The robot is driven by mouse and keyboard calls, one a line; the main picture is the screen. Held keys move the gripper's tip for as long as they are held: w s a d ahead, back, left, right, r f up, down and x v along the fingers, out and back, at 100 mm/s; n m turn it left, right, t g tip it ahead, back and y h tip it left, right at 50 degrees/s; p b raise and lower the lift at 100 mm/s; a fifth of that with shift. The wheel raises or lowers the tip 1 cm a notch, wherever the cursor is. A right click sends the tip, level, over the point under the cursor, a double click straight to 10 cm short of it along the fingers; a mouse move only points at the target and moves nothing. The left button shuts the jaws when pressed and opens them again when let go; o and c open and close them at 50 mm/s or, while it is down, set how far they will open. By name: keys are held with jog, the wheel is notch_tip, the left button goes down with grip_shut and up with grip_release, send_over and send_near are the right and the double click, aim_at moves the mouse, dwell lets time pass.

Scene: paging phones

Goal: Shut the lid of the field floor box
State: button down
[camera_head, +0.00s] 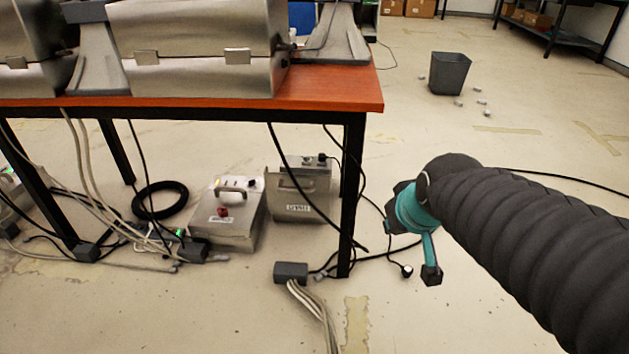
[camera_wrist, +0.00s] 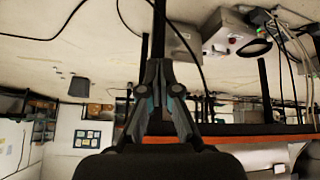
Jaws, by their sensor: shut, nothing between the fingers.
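Two metal floor boxes stand under the table. The left box (camera_head: 240,232) has a handle, a red knob and a small label. My gripper (camera_head: 431,274) hangs right of the table leg, shut and empty, apart from both boxes. In the upside-down wrist view my gripper (camera_wrist: 158,66) points toward the floor, with the boxes beyond.
The table (camera_head: 340,90) overhangs the boxes, and its front leg (camera_head: 351,200) stands between them and my gripper. Cables and a grey junction block (camera_head: 291,271) lie in front. A black cable coil (camera_head: 160,199) lies left. A bin (camera_head: 450,73) stands behind on open floor.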

aim_at(312, 176)
jog(key=w+a+f+n+t, duration=0.1)
jog(key=w+a+f+n, duration=0.2)
jog(key=w, duration=0.5)
jog(key=w+a+f+n+t+y+p, duration=0.1)
jog(key=w+a+f, duration=0.25)
jog(key=w, duration=0.45)
jog(key=w+a+f+n+t, duration=0.1)
jog(key=w+a+f+n, duration=0.2)
jog(key=w, duration=0.5)
jog(key=w+a+f+n+t+h, duration=0.1)
jog(key=w+a+f+n+t, duration=0.25)
jog(key=f, duration=0.35)
jog(key=w+a+f+n+t+h+p, duration=0.1)
jog(key=w+a+f+n+t, duration=0.1)
jog(key=w+f, duration=0.35)
jog(key=w+a+f+n+t+h, duration=0.1)
jog(key=w+a+f+n+t, duration=0.15)
jog(key=f, duration=0.55)
jog(key=shift+t, duration=0.3)
jog(key=w, duration=0.9)
jog(key=w+b, duration=0.1)
jog(key=w, duration=0.4)
jog(key=shift+a+r, duration=0.25)
jog(key=shift+r, duration=0.05)
